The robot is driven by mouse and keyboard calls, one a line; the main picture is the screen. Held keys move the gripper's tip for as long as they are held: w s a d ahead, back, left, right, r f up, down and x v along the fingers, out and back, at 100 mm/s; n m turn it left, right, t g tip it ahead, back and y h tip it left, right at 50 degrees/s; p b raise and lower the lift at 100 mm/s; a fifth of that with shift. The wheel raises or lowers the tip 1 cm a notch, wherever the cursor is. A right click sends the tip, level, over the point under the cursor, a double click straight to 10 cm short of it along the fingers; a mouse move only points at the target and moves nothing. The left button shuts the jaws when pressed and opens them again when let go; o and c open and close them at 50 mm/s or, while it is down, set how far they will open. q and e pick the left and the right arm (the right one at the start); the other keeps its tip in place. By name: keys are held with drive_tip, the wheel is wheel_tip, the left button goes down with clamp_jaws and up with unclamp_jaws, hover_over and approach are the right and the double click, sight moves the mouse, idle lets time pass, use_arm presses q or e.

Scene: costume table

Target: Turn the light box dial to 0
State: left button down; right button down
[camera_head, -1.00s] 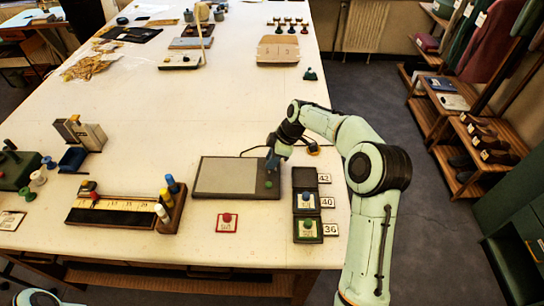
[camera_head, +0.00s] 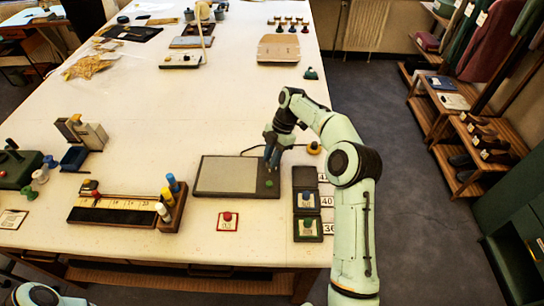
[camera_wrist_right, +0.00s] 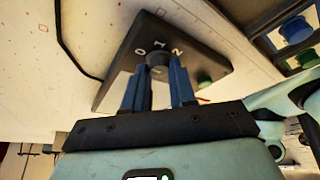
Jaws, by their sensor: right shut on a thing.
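The light box (camera_head: 225,176) is a flat dark-framed panel with a pale top, lying on the table. Its control strip on the right carries a green button (camera_head: 269,183), also seen in the right wrist view (camera_wrist_right: 205,81). In the wrist view the dial (camera_wrist_right: 158,60) is a small dark knob with the marks 0, 1 and 2 around it. My right gripper (camera_head: 271,162) points down over this strip. Its two blue fingers (camera_wrist_right: 158,82) are shut on the dial, one on each side. Which mark the dial points to is hard to tell. My left gripper is out of view.
Dark boxes with coloured knobs and number cards (camera_head: 307,228) stand just right of the light box. A red button on a card (camera_head: 227,217) lies in front. A ruler tray (camera_head: 112,214) with coloured bottles is at the left. A black cable runs behind.

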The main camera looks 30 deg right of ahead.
drive_tip(key=shift+f, duration=0.1)
idle(0.3)
drive_tip(key=c, duration=0.9)
unclamp_jaws()
drive_tip(key=shift+c, duration=0.2)
drive_tip(key=v, duration=0.7)
drive_tip(key=shift+r, duration=0.25)
drive_tip(key=shift+d, duration=0.1)
